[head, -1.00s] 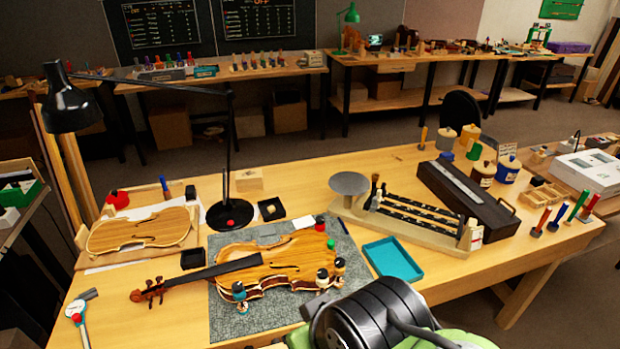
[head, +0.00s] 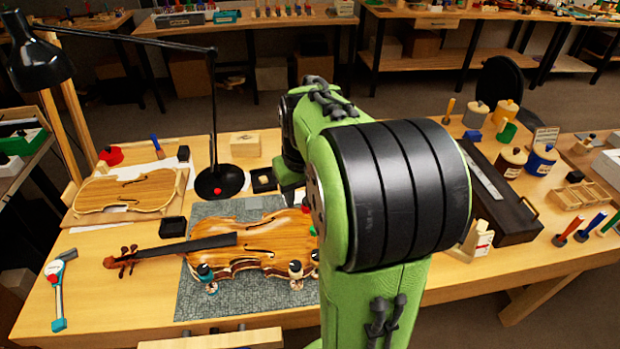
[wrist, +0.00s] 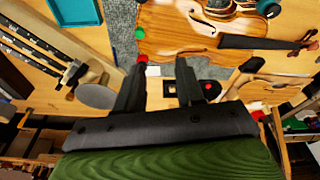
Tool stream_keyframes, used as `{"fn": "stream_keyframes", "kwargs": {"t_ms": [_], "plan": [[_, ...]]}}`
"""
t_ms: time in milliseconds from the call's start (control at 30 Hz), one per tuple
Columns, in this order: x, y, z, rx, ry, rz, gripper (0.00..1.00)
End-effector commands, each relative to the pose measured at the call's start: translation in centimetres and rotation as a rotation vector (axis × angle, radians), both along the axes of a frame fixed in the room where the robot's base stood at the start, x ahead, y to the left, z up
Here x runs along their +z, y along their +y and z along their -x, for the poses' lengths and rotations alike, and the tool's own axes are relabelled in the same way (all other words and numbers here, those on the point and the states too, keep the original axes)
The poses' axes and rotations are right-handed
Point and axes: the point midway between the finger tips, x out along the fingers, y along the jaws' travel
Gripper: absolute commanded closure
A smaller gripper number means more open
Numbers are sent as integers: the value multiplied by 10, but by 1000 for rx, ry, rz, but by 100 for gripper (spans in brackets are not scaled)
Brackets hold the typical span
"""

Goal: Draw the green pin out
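A small green knob (wrist: 139,33), possibly the green pin's head, is at the violin's edge in the wrist view; its shaft is not visible. In the head view the green knob (head: 313,230) shows beside my arm. The violin (head: 255,240) lies on a grey mat (head: 190,300). A red knob (wrist: 142,58) is close to the green one. A tall green-topped stick (head: 612,222) also stands at the head view's right edge. My gripper (wrist: 158,78) is open and empty, its fingers pointing toward the violin area, apart from the green knob.
Several clamps (head: 207,276) stand along the violin's near edge. A lamp (head: 218,182) and a violin plate (head: 125,192) are on the left. A round grey disc (wrist: 97,96) and a teal tray (wrist: 75,12) show in the wrist view. A long dark case (head: 500,205) is on the right.

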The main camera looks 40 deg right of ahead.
Motion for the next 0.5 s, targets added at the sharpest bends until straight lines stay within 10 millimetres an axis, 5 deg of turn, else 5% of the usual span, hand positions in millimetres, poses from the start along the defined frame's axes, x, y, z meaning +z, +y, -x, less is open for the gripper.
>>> {"fn": "stream_keyframes", "kwargs": {"t_ms": [100, 167, 333, 500], "plan": [[-25, -43, -6, -61, 44, -31, 62], [-32, -54, -7, -74, 54, -39, 62], [-48, -60, -8, -78, 59, -44, 62], [-86, -60, -12, -78, 62, -46, 62]]}}
